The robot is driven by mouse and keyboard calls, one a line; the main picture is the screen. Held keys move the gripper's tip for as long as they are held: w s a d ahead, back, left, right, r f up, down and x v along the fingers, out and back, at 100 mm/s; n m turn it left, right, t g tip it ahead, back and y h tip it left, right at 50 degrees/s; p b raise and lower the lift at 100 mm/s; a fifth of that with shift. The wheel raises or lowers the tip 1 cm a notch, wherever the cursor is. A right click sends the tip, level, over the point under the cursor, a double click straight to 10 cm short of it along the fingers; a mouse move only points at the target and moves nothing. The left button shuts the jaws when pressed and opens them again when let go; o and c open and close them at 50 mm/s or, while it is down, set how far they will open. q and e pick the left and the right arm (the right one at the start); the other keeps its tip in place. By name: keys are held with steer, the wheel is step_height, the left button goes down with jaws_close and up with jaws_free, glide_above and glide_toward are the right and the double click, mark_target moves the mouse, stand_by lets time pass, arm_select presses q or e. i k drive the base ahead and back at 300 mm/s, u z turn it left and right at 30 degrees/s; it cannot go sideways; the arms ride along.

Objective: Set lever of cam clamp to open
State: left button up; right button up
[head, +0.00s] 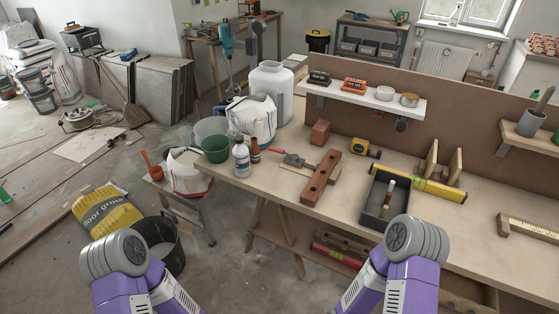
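I cannot clearly identify the cam clamp or its lever at this size. A reddish-brown wooden bar (320,177) with dark holes lies at an angle on the workbench (290,192), with a thin, lighter wooden piece beside it. Two upright light wooden pieces (443,162) stand at the back of the bench, to the right. An L-shaped wooden piece (528,229) lies at the right end. Only purple and grey parts of my two arms show at the bottom edge. Neither gripper is in view.
A dark grey tray (374,214) holds a small upright item. Behind it lie a yellow level (425,189) and a tape measure (364,149). A brick-red block (320,132), bottles and a green bucket (215,149) stand further left. A white shelf (370,97) overhangs the back.

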mark_target(293, 157)
steer(key=u, duration=0.3)
steer(key=i, duration=1.05)
steer(key=z, duration=0.1)
